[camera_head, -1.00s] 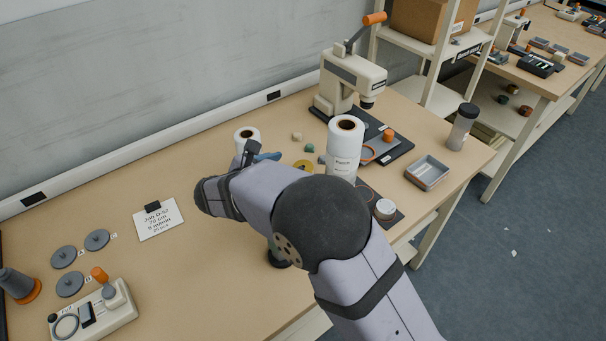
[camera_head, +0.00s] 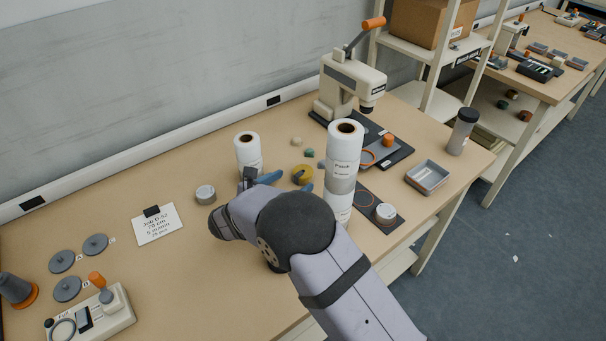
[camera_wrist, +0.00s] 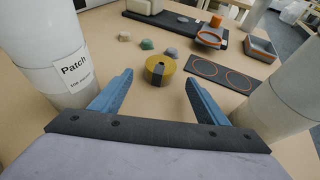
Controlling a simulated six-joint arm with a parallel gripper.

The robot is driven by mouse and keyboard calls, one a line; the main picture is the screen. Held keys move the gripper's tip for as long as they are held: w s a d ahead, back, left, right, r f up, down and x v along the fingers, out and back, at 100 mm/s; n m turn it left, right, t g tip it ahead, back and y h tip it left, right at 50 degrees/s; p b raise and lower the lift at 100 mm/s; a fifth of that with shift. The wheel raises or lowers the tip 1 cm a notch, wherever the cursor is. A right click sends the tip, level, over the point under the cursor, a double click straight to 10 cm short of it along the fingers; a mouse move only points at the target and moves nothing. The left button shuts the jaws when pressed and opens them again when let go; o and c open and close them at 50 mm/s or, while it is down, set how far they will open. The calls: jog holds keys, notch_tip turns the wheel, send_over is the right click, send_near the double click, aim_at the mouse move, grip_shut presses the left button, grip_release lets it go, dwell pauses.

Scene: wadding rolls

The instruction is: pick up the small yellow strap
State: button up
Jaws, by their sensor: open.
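The small yellow strap (camera_head: 302,174) is a coiled yellow roll with a dark grey patch on its side. It stands on the table between two white rolls. In the wrist view the yellow strap (camera_wrist: 160,70) sits ahead of my gripper, between the lines of its fingers and beyond their tips. My gripper (camera_wrist: 158,82) has two blue fingers spread wide with nothing between them. In the head view my gripper (camera_head: 288,182) is just short of the strap, partly hidden by my own arm.
A short white roll (camera_head: 248,152) stands left and a tall white roll (camera_head: 342,165) right, both close to my fingers. Small grey-green lumps (camera_wrist: 147,44) lie behind the strap. A dark mat with orange rings (camera_wrist: 222,72) is to the right. A press (camera_head: 350,80) stands behind.

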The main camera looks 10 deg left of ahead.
aim_at(298, 176)
jog(key=x, duration=0.2)
jog(key=p+x, duration=0.1)
jog(key=x, duration=0.1)
jog(key=shift+w+r, duration=0.1)
jog(key=shift+r, duration=0.25)
jog(key=shift+w+d+f, duration=0.2)
jog(key=shift+w+f, duration=0.05)
jog(key=shift+w, duration=0.2)
jog(key=shift+c, duration=0.6)
jog(key=c, duration=1)
